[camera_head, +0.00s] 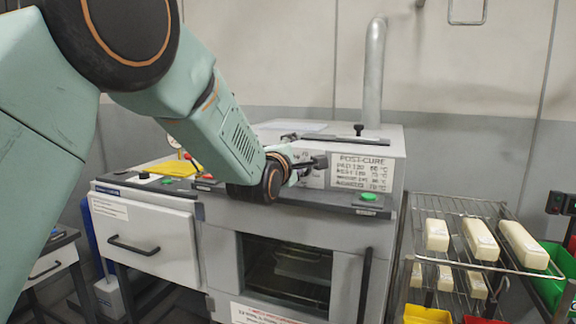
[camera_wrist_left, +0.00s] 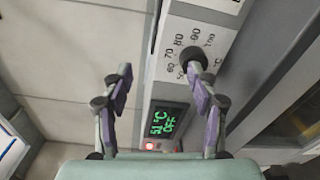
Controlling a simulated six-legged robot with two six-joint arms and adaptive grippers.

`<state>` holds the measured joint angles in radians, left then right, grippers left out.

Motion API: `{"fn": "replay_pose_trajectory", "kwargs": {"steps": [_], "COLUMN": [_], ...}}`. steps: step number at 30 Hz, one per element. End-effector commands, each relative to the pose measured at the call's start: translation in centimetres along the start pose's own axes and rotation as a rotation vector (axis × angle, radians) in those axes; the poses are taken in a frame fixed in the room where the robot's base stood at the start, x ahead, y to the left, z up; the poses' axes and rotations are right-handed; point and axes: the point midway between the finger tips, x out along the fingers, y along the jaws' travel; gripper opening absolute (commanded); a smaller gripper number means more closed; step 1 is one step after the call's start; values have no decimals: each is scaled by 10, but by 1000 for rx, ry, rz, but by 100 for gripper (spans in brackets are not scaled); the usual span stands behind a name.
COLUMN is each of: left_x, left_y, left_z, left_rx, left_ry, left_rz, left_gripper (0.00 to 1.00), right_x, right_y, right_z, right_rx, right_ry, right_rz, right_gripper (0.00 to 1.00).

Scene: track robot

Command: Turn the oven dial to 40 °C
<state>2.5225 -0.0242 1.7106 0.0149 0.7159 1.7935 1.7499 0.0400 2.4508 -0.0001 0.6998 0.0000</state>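The oven (camera_head: 340,132) stands at the centre of the head view, with a glass door below its control panel. In the left wrist view the black dial (camera_wrist_left: 193,60) sits on a white scale printed with numbers from about 50 to 100. Its pointer setting is hard to read. A green display (camera_wrist_left: 166,122) beside it seems to read 51 °C and OFF. My left gripper (camera_wrist_left: 160,78) is open and empty, with its right fingertip beside or overlapping the dial; contact cannot be told. In the head view my left gripper (camera_head: 310,163) is at the panel and largely covers the dial.
A post-cure chart (camera_head: 362,172) is right of my gripper. A green button (camera_head: 368,197) lies on the ledge. A wire rack (camera_head: 455,207) with several cream blocks stands at right. A white drawer (camera_head: 145,238) is at left. A vertical pipe (camera_head: 375,72) rises behind the oven.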

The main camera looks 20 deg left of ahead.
Motion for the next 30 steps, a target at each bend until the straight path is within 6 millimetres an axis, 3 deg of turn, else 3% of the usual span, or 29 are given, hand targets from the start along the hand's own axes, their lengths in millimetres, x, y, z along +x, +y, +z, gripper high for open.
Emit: {"fn": "replay_pose_trajectory", "kwargs": {"steps": [24,30], "left_x": [-50,-54], "left_y": [-7,-8], "left_z": [-1,-1], "left_rx": [1,1], "left_ry": [0,1], "left_rz": [-5,-6], "left_gripper": [59,59], "right_x": [9,10], "right_y": [0,0], "right_z": [-1,0], "right_rx": [0,0], "right_ry": [1,1], "right_rz": [0,0], "right_gripper": [0,0]}}
